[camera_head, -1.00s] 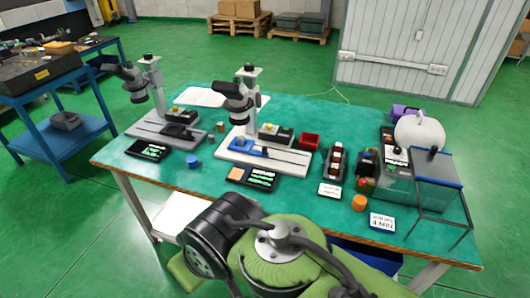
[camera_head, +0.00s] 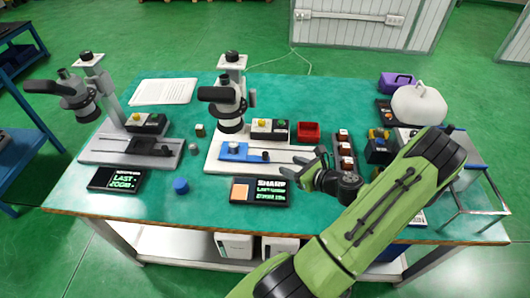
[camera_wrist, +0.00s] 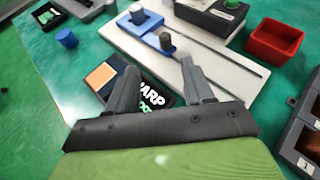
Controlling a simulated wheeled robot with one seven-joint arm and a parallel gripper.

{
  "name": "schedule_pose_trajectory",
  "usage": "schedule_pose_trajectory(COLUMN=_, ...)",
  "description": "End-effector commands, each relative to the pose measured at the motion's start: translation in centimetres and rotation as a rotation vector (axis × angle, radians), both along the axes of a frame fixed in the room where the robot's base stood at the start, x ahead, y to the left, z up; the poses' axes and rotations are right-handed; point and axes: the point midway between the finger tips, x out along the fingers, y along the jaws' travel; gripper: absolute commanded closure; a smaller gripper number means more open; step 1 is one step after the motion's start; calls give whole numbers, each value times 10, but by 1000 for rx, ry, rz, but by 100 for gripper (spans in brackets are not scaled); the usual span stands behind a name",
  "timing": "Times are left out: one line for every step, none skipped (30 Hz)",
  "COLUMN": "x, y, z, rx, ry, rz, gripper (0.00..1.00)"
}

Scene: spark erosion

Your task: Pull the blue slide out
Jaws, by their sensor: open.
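The blue slide (camera_head: 236,152) is a flat block with a small dark knob (camera_head: 265,156) at its right end. It lies in a track on the white base (camera_head: 215,166) of the right-hand microscope (camera_head: 229,100). The slide also shows in the wrist view (camera_wrist: 151,39), with its blue-grey knob (camera_wrist: 166,41) upright. My gripper (camera_head: 303,163) is right of the slide and apart from it. In the wrist view my gripper (camera_wrist: 157,64) is open and empty, its fingers pointing toward the knob.
A black display with an orange patch (camera_head: 258,191) lies in front of the base. A red bin (camera_head: 308,132) and a dark rack (camera_head: 343,150) stand to the right. A second microscope (camera_head: 85,95) stands left. A blue cylinder (camera_head: 181,186) stands on open green mat.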

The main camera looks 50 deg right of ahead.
Motion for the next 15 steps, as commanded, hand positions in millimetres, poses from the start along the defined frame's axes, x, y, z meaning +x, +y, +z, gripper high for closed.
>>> schedule_pose_trajectory(x=-4, y=-5, z=-2, rx=27, ry=-16, rz=-37, gripper=48)
schedule_pose_trajectory(x=-4, y=-7, z=-3, rx=35, ry=-22, rz=-49, gripper=48)
schedule_pose_trajectory(x=-2, y=-8, z=-5, rx=40, ry=-24, rz=-55, gripper=48)
schedule_pose_trajectory(x=1, y=-8, z=-6, rx=40, ry=-25, rz=-54, gripper=48)
schedule_pose_trajectory(x=6, y=-8, z=-8, rx=40, ry=-25, rz=-52, gripper=48)
schedule_pose_trajectory(x=13, y=-9, z=-11, rx=40, ry=-25, rz=-50, gripper=48)
schedule_pose_trajectory(x=20, y=-9, z=-14, rx=39, ry=-26, rz=-48, gripper=48)
schedule_pose_trajectory(x=26, y=-10, z=-17, rx=37, ry=-24, rz=-49, gripper=48)
schedule_pose_trajectory(x=36, y=-10, z=-21, rx=38, ry=-24, rz=-46, gripper=48)
schedule_pose_trajectory(x=43, y=-11, z=-24, rx=37, ry=-25, rz=-47, gripper=48)
schedule_pose_trajectory(x=50, y=-12, z=-27, rx=38, ry=-24, rz=-47, gripper=48)
schedule_pose_trajectory(x=60, y=-13, z=-31, rx=36, ry=-23, rz=-46, gripper=48)
schedule_pose_trajectory(x=67, y=-13, z=-34, rx=37, ry=-24, rz=-46, gripper=48)
schedule_pose_trajectory(x=74, y=-14, z=-37, rx=36, ry=-23, rz=-46, gripper=48)
schedule_pose_trajectory(x=83, y=-15, z=-41, rx=35, ry=-23, rz=-44, gripper=48)
